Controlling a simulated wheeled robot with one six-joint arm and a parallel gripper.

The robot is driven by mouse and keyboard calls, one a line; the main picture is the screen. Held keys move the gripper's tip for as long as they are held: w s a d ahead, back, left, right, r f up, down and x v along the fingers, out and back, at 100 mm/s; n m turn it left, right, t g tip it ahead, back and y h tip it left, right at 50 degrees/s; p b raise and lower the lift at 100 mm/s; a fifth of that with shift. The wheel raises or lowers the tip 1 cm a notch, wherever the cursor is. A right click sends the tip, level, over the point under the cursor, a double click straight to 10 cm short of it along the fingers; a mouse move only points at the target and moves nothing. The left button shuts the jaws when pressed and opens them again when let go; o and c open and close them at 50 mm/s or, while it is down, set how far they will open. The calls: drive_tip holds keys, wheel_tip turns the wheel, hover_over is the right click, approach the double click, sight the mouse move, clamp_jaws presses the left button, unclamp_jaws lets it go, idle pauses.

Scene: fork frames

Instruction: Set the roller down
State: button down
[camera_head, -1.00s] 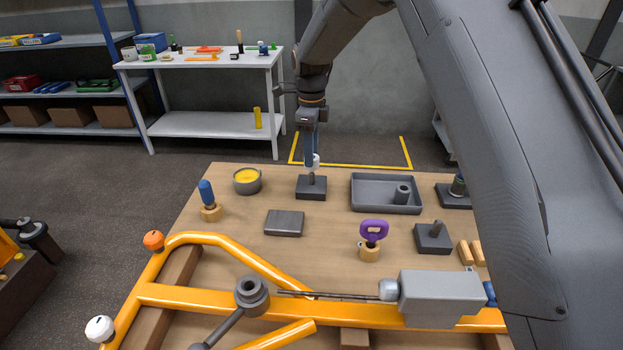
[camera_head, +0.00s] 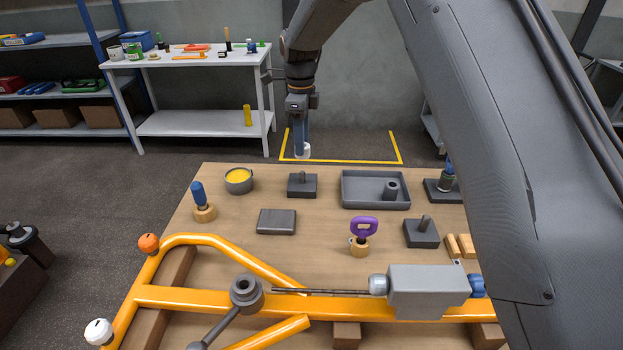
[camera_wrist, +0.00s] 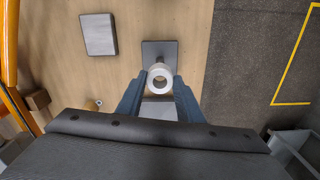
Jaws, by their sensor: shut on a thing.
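The white roller (camera_head: 304,150) is held between the fingertips of my gripper (camera_head: 303,143), at the far edge of the bench. In the wrist view the roller (camera_wrist: 160,77) shows as a ring with an open hole, between the two blue fingers. My gripper (camera_wrist: 159,90) is shut on it. A dark square base with an upright peg (camera_head: 302,185) stands on the bench just below the roller in the head view. In the wrist view this base (camera_wrist: 159,46) lies just beyond the roller, whose ring overlaps it. The roller looks apart from the peg.
A grey tray (camera_head: 347,203) with a grey cylinder stands right of the base. A yellow-filled pot (camera_head: 238,181) stands left, a flat dark plate (camera_head: 277,221) nearer. A second peg base (camera_head: 421,234) and a purple-handled tool (camera_head: 364,227) stand nearer. An orange frame (camera_head: 205,299) crosses the front.

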drive_tip(key=d+f+b, duration=0.2)
drive_tip(key=d+b, duration=0.4)
drive_tip(key=d, duration=1.1)
drive_tip(key=f, duration=0.2)
drive_tip(key=f+p, duration=0.1)
drive_tip(key=s+f, duration=0.1)
drive_tip(key=f, duration=0.1)
drive_tip(key=shift+d+f+p, duration=0.15)
drive_tip(key=shift+f+p, duration=0.15)
drive_tip(key=shift+p, duration=0.05)
drive_tip(key=shift+f+p, duration=0.6)
drive_tip(key=shift+f, duration=1.5)
drive_tip(key=shift+f, duration=0.15)
drive_tip(key=c, duration=1.2)
unclamp_jaws()
